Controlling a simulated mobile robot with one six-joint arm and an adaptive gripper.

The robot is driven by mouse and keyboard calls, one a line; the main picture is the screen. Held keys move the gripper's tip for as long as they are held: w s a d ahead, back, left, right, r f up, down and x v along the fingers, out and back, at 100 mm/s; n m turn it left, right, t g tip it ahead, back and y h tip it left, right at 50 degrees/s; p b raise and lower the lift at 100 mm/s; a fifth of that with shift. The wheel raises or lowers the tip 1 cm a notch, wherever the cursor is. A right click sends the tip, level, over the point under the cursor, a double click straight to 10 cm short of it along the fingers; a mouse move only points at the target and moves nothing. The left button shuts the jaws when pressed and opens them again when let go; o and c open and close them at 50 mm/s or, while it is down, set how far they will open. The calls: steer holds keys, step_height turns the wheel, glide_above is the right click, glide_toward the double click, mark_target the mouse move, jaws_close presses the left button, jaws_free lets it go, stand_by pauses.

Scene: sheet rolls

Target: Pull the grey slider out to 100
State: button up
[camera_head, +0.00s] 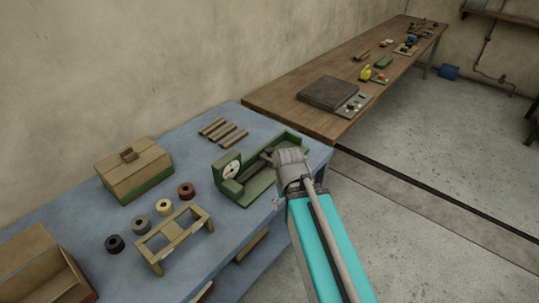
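A green device (258,188) with a long open bed stands near the right end of the blue table. A round white dial (231,169) is on the block at its left end. My gripper (269,158) reaches in from the right, over the middle of the device's bed, with its fingertips by the back part. The fingers are small and dark here, and I cannot tell whether they are open or shut. I cannot make out the grey slider; my gripper and arm cover part of the bed. The mark 100 is not readable.
On the blue table (90,215) are a cardboard box (134,168), several rolls, an olive stand (175,237), several brown bars (223,131) and an open box (42,265). A long wooden table (275,103) adjoins behind, bearing a dark slab (328,92).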

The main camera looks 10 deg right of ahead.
steer(key=shift+w, duration=0.1)
step_height(320, 180, up, 12)
steer(key=r+n+p, duration=0.1)
steer(key=n+p, duration=0.4)
steer(key=p, duration=0.8)
glide_above(269, 149)
steer(key=shift+f, duration=0.25)
steer(key=shift+f+b, duration=0.2)
steer(key=shift+b, duration=0.2)
step_height(269, 149, down, 14)
steer(key=b, duration=1.3)
steer(key=shift+r, duration=0.25)
steer(key=shift+b, duration=0.3)
jaws_close()
steer(key=shift+a, duration=0.1)
